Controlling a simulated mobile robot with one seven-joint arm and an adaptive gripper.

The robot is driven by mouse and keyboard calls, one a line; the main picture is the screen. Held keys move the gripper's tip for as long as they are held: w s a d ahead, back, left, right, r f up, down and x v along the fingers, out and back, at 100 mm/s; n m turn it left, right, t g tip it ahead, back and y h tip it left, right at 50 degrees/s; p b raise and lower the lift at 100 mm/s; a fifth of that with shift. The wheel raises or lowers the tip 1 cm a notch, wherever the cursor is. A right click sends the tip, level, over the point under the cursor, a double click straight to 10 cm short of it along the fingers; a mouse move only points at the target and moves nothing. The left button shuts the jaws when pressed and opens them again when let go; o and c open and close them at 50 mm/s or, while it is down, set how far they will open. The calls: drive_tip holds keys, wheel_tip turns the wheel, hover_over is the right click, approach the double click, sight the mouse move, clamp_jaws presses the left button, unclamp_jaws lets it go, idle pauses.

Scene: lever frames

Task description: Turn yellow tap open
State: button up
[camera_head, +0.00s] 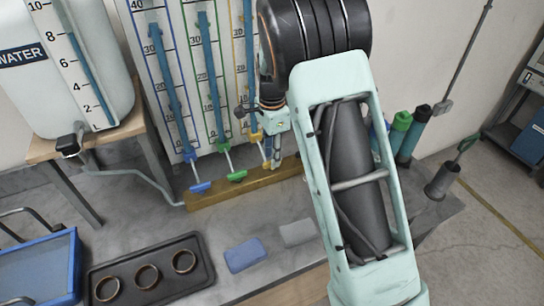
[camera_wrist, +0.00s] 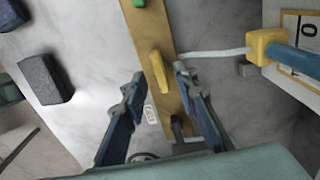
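The yellow tap (camera_wrist: 159,74) has a long handle on a wooden rail (camera_wrist: 178,103). The handle lies roughly along the rail, across the pale pipe beside it. In the wrist view, my gripper (camera_wrist: 157,76) is open, with one fingertip on each side of the handle. Gaps show on both sides, and I cannot tell the depth. In the head view, my gripper (camera_head: 270,152) points down at the right part of the rail (camera_head: 220,195) and partly hides the yellow tap (camera_head: 266,162). A yellow fitting (camera_wrist: 270,47) joins the pipe to a blue tube.
A green tap (camera_head: 237,176) and a blue tap (camera_head: 200,187) sit left on the same rail. Gauge boards stand behind. A black tray with rings (camera_head: 200,252), a blue sponge (camera_head: 245,255) and a grey block (camera_head: 297,232) lie in front. Bottles (camera_head: 412,135) stand right.

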drive_tip(key=shift+f, duration=0.85)
drive_tip(key=shift+c, duration=0.4)
clamp_jaws()
